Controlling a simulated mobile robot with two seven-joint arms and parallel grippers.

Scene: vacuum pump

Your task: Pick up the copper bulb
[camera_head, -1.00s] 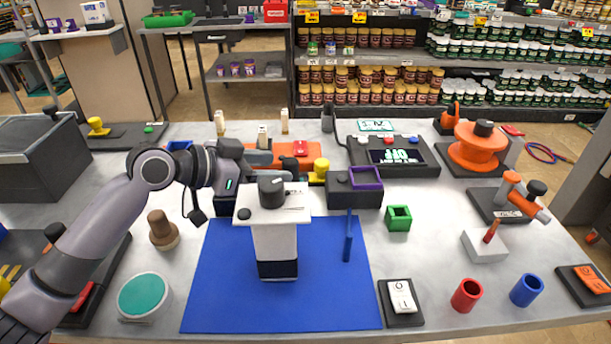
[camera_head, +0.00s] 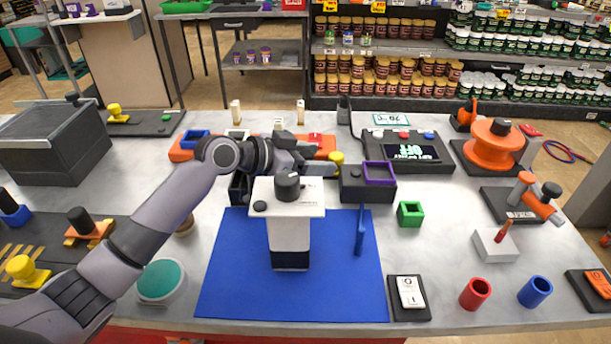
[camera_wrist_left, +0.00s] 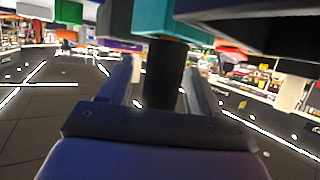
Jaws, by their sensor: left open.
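A brown bulb-shaped piece (camera_head: 185,226) shows only in part in the head view, mostly hidden behind my left forearm. A thin copper-red piece (camera_head: 504,231) stands on a white block (camera_head: 495,246) at the right. I cannot tell which of them is the copper bulb. My left gripper (camera_head: 312,168) is behind the white pump-like body (camera_head: 289,220) in the middle, far from both. In the left wrist view its fingers are apart, with a dark cylinder (camera_wrist_left: 160,75) between or beyond them. I cannot tell if they touch it. My right gripper is not in view.
A blue mat (camera_head: 330,290) lies under the white body. A black box with a purple frame (camera_head: 367,188) and a green square cup (camera_head: 410,213) stand to its right.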

